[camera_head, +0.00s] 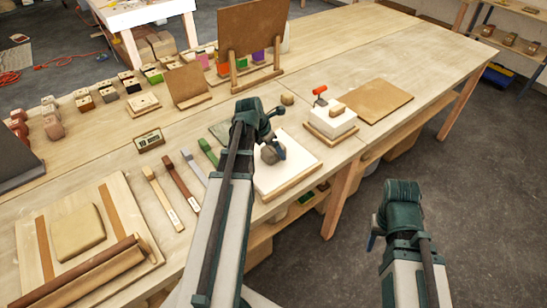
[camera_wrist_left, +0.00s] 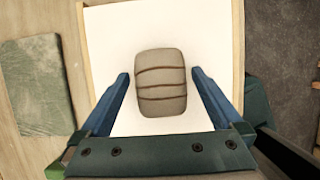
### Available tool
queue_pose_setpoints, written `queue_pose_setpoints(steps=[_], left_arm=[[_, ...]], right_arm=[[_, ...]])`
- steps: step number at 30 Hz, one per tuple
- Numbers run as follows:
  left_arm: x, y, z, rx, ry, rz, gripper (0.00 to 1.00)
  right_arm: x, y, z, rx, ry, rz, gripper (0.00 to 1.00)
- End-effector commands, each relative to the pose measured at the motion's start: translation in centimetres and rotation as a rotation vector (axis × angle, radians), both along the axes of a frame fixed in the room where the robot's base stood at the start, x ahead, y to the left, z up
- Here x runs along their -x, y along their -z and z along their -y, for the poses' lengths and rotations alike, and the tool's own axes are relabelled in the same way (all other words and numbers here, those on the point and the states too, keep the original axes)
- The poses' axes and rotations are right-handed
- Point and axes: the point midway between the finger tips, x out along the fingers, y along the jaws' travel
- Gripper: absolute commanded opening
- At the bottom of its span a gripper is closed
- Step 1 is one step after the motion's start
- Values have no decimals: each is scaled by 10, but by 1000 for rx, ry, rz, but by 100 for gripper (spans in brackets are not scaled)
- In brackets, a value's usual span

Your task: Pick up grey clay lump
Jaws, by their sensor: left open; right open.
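The grey clay lump (camera_wrist_left: 161,82) is a rounded block with several thin brown lines across it. It lies on a white board with a wooden edge (camera_wrist_left: 105,22), and it also shows partly in the head view (camera_head: 268,154). My left gripper (camera_wrist_left: 160,76) is open over the board, one finger on each side of the lump with a gap at both sides. Its arm and wrist hide part of the lump in the head view. My right gripper (camera_head: 372,242) hangs off the table's right side over the floor, away from the lump; its fingers are mostly hidden.
A grey-green slab (camera_wrist_left: 30,85) lies left of the board. A white block with a red-handled tool (camera_head: 320,92) stands behind it, beside a brown board (camera_head: 372,100). Several coloured strips (camera_head: 180,180) lie left of my left arm. The table's far right is clear.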

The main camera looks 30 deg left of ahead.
Motion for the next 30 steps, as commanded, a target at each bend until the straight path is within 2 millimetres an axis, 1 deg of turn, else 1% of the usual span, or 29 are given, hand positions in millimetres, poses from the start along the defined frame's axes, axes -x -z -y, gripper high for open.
queue_pose_setpoints(steps=[5, 6, 8, 9, 11, 12, 14, 15, 17, 18, 22, 30], left_arm=[[0, -1, 0, 0, 0, 0, 100], [0, -1, 0, 0, 0, 0, 96], [0, -1, 0, 0, 0, 0, 86], [0, -1, 0, 0, 0, 0, 78], [0, -1, 0, 0, 0, 0, 68], [0, -1, 0, 0, 0, 0, 60], [0, -1, 0, 0, 0, 0, 50], [0, -1, 0, 0, 0, 0, 42], [0, -1, 0, 0, 0, 0, 32], [0, -1, 0, 0, 0, 0, 24], [0, -1, 0, 0, 0, 0, 1], [0, -1, 0, 0, 0, 0, 0]], right_arm=[[0, -1, 0, 0, 0, 0, 50], [0, -1, 0, 0, 0, 0, 50], [0, -1, 0, 0, 0, 0, 50], [0, -1, 0, 0, 0, 0, 50], [0, -1, 0, 0, 0, 0, 50], [0, -1, 0, 0, 0, 0, 50], [0, -1, 0, 0, 0, 0, 50], [0, -1, 0, 0, 0, 0, 50], [0, -1, 0, 0, 0, 0, 50], [0, -1, 0, 0, 0, 0, 50], [0, -1, 0, 0, 0, 0, 50], [0, -1, 0, 0, 0, 0, 50]])
